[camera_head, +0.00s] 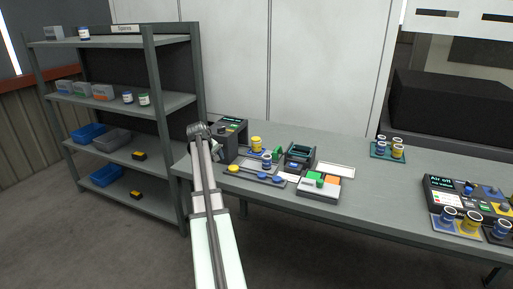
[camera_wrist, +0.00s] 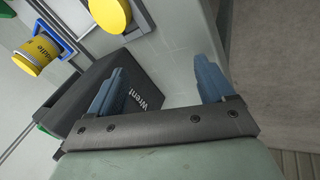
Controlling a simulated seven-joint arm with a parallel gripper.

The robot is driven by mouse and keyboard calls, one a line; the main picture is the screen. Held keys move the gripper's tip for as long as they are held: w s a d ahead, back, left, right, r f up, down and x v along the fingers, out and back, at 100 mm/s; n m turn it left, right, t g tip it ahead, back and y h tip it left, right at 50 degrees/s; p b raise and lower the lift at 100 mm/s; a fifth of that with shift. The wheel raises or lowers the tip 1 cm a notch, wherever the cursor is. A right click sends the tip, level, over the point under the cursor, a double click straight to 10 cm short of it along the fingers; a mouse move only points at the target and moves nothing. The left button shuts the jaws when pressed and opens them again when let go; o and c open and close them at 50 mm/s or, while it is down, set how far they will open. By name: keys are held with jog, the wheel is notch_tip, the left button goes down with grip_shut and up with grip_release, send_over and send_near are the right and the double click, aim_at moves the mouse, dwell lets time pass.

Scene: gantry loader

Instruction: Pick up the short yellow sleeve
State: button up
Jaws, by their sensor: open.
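A yellow sleeve (camera_head: 256,144) stands on the bench just right of a dark device. In the wrist view, a yellow sleeve with a printed label (camera_wrist: 38,55) shows at upper left beside blue parts; it looks like the same one. Other yellow sleeves stand in the back rack (camera_head: 398,151) and the right-hand tray (camera_head: 472,222). I cannot tell their lengths well enough to compare. My gripper (camera_wrist: 160,88) is open with nothing between its fingers, apart from and to the right of the labelled sleeve.
The dark device (camera_head: 229,137) lies close beside my left finger. A strip with yellow and blue discs (camera_head: 262,175) runs along the bench (camera_head: 370,200). A dark open fixture (camera_head: 299,156) and a block with coloured pads (camera_head: 319,188) stand farther right. A shelf (camera_head: 130,100) is at left.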

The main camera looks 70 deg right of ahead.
jog(key=s+d, duration=0.1)
jog(key=s, duration=0.1)
jog(key=s+d+r+m+y, duration=0.1)
jog(key=s+d, duration=0.1)
jog(key=s+d+r+m, duration=0.1)
jog(key=d, duration=0.1)
jog(key=shift+s, duration=0.4)
jog(key=s+d+r+t+y, duration=0.15)
jog(key=s+d+r, duration=0.3)
jog(key=d, duration=0.45)
jog(key=t, duration=0.2)
send_near(256, 143)
jog(key=d+r, duration=0.2)
jog(key=x, duration=1.4)
jog(key=shift+a, duration=0.1)
jog(key=shift+r, duration=0.1)
jog(key=c, duration=1.3)
